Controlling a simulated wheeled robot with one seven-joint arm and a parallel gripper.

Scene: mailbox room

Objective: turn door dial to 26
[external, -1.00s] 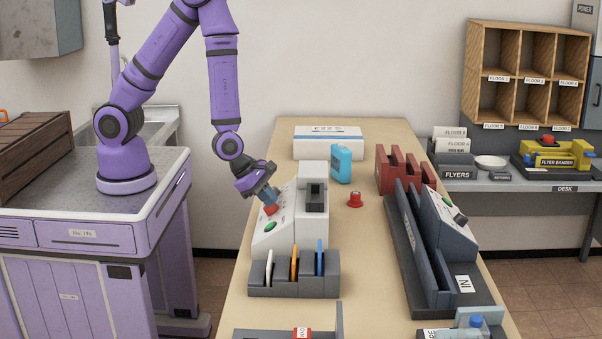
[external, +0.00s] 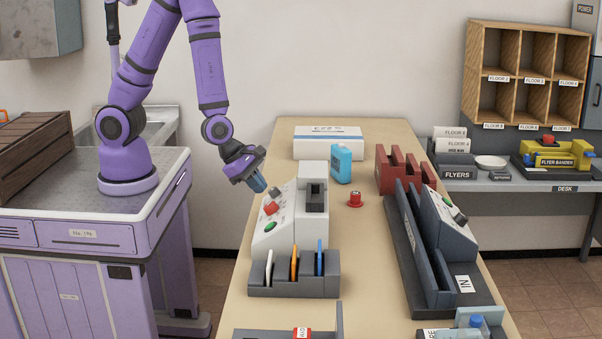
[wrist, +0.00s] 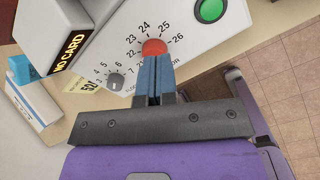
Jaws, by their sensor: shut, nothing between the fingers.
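The white card console (external: 285,220) stands on the table with a sloped panel. On that panel is a red dial (external: 270,207), with printed numbers 22 to 26 around it in the wrist view (wrist: 154,46). Which number it points to cannot be told. My gripper (external: 258,185) is shut and empty, above and slightly left of the red dial, apart from it in the external view. In the wrist view my blue fingers (wrist: 155,64) overlap the dial's lower edge. A smaller grey dial (wrist: 116,81) with low numbers sits to its left.
A green button (wrist: 209,10) sits on the same panel, and a black card reader (external: 316,197) on the console's right. A grey rack (external: 293,286) with coloured cards stands in front. A red-capped stamp (external: 355,200) and a dark sloped unit are at right.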

